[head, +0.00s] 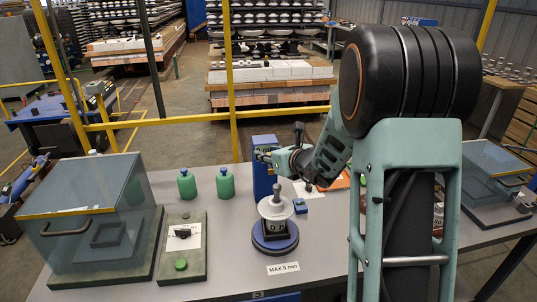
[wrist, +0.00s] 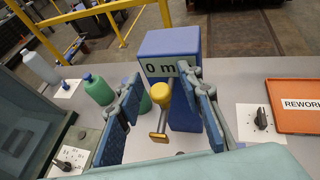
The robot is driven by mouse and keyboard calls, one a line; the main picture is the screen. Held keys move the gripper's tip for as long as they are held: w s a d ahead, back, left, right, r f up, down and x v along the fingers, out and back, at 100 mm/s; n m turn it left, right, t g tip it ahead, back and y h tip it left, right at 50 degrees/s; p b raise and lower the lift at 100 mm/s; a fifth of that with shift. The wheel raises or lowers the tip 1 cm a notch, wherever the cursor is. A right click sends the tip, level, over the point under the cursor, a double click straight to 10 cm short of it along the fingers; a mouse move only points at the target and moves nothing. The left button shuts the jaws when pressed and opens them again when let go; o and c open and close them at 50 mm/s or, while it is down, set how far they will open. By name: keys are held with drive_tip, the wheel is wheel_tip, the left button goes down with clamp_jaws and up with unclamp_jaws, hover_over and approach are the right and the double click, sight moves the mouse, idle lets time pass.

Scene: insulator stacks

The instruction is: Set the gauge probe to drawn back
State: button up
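The blue gauge post (wrist: 185,112) stands upright in the wrist view, with a partly covered display (wrist: 165,67) starting "0 m". A yellow knob (wrist: 160,93) on a grey stem stands in front of it, with a small brass-coloured plate (wrist: 158,136) below; these appear to be the probe's handle parts. My gripper (wrist: 161,108) is open, its blue-padded fingers either side of the knob with gaps to both. In the head view my gripper (head: 272,158) is before the blue post (head: 263,180), hiding the probe. A white insulator (head: 276,207) stands on a round blue base (head: 275,241) in front.
A glass-sided box (head: 85,205) and a green panel with a knob (head: 182,245) stand left. Two green bottles (head: 187,184) stand behind the panel. An orange REWORK tray (wrist: 295,105) and a dial card (wrist: 262,120) lie right of the post. A "MAX 5 mm" label (head: 283,268) lies in front.

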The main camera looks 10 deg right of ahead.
drive_tip(key=v, duration=1.2)
drive_tip(key=shift+r, duration=0.1)
